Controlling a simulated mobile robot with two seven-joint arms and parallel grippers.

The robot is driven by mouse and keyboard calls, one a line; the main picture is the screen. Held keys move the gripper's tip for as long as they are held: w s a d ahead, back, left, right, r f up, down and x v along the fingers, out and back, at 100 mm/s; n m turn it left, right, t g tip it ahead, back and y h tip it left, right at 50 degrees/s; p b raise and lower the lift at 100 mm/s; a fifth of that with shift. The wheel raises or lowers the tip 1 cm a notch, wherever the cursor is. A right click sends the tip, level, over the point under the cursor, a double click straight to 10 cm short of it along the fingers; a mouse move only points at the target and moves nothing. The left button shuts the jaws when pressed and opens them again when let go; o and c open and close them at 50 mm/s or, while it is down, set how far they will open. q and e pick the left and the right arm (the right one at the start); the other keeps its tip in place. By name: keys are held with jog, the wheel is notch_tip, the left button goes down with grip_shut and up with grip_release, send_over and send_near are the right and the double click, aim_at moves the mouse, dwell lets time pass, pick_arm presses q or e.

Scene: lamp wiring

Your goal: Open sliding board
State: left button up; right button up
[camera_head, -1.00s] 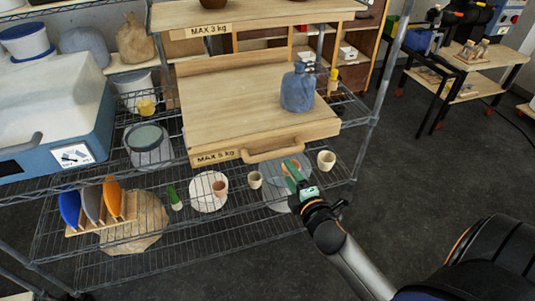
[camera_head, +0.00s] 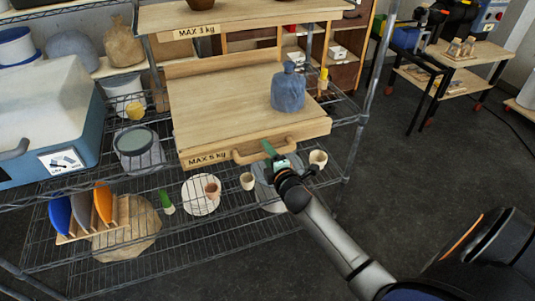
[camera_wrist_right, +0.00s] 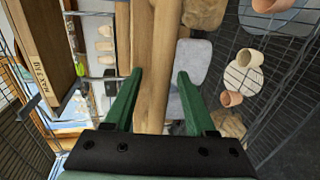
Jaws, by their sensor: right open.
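The sliding board (camera_head: 225,115) is a pale wooden shelf board in the rack, with a "MAX 5 kg" label and a wooden bar handle (camera_head: 243,157) on its front edge. A blue-grey bottle (camera_head: 288,90) stands on it. My right gripper (camera_head: 268,148) has green fingers and is at the right part of the handle, partly covering it. In the right wrist view the fingers (camera_wrist_right: 159,77) are apart, with the wooden handle (camera_wrist_right: 160,60) showing between them. Whether they touch it I cannot tell. My left gripper is not in view.
Below the board, a wire shelf holds cups (camera_head: 318,158), plates (camera_head: 201,194) and a rack of coloured discs (camera_head: 80,210). A "MAX 3 kg" board (camera_head: 235,17) is above. A metal post (camera_head: 372,80) stands right. The floor (camera_head: 440,160) to the right is clear.

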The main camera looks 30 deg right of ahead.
grip_shut()
dwell(0.3)
dwell(1.1)
